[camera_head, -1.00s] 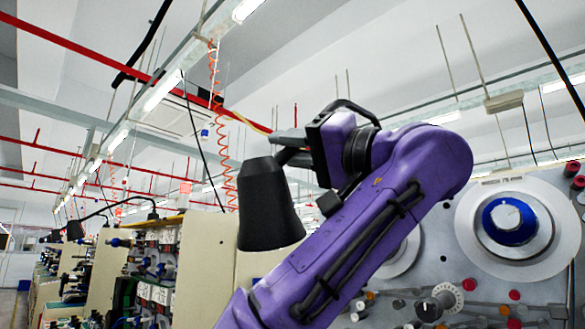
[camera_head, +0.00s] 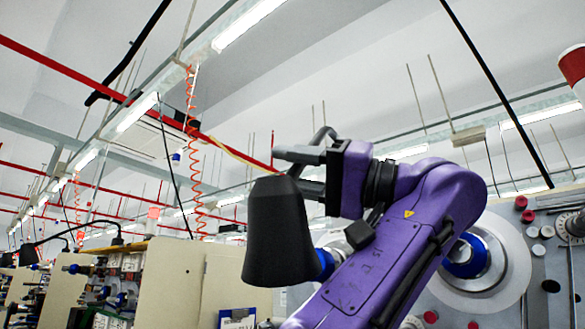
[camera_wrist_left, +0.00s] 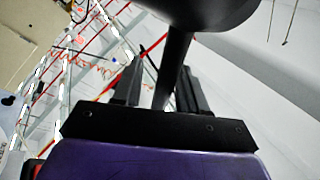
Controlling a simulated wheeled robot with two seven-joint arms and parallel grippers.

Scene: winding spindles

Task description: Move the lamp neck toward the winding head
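A black lamp shade (camera_head: 280,240) hangs left of centre in the head view. Its thin curved lamp neck (camera_head: 325,133) rises above the shade and passes behind my left gripper. My left gripper (camera_head: 302,170), on a purple arm, points left just above the shade with its fingers apart. In the left wrist view the neck (camera_wrist_left: 174,68) runs between the two fingers (camera_wrist_left: 158,85), with a gap on the left finger's side; contact on the right cannot be told. The winding head, a pale disc with a blue hub (camera_head: 465,256), is partly behind my arm. My right gripper is out of view.
Grey machine panel (camera_head: 540,255) with knobs and small rollers stands at the right. Cream cabinets (camera_head: 172,285) and a row of machines stand at the left. An orange coiled hose (camera_head: 190,125) hangs from the ceiling frame.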

